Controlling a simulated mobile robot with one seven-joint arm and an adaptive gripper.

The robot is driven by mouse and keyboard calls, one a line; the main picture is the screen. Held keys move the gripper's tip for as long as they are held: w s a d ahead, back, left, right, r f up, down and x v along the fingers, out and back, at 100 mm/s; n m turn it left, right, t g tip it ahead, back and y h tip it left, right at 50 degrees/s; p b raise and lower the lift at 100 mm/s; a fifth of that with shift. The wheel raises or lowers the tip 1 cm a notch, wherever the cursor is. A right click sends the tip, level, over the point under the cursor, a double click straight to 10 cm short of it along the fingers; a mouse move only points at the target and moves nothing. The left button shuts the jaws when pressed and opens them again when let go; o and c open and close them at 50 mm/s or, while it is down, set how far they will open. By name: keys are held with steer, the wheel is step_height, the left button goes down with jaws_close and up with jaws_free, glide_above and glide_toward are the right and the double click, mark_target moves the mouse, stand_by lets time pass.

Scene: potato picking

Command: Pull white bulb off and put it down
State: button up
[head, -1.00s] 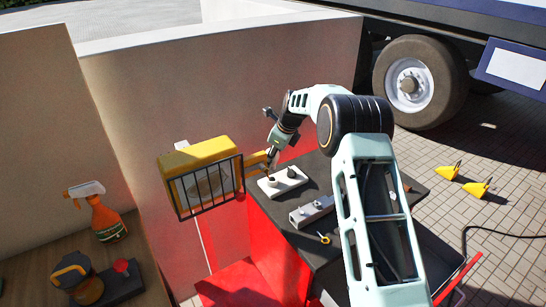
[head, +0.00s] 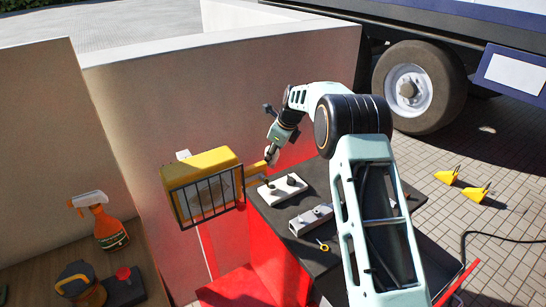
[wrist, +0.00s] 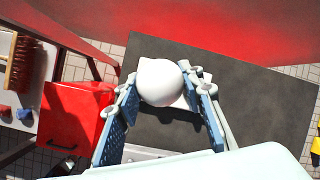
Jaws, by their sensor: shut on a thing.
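The white bulb (wrist: 160,82) is rounded with a blunt tip, and it sits between the two blue pads in the wrist view. My gripper (head: 271,157) is shut on it. In the head view my gripper is just above the white block (head: 283,190) at the left edge of the dark tabletop (head: 345,190). The bulb is too small or hidden to make out there. In the wrist view the dark tabletop (wrist: 250,90) lies behind the bulb. Whether the bulb touches anything below is not clear.
A yellow lamp with a black grille (head: 205,185) is close left of my gripper. A grey block (head: 312,218) and a small yellow ring-shaped item (head: 323,245) lie on the tabletop. A pale wall (head: 230,90) stands behind. An orange spray bottle (head: 108,228) is far left.

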steer(key=shift+r, duration=0.5)
steer(key=shift+r, duration=0.1)
steer(key=shift+r, duration=1.4)
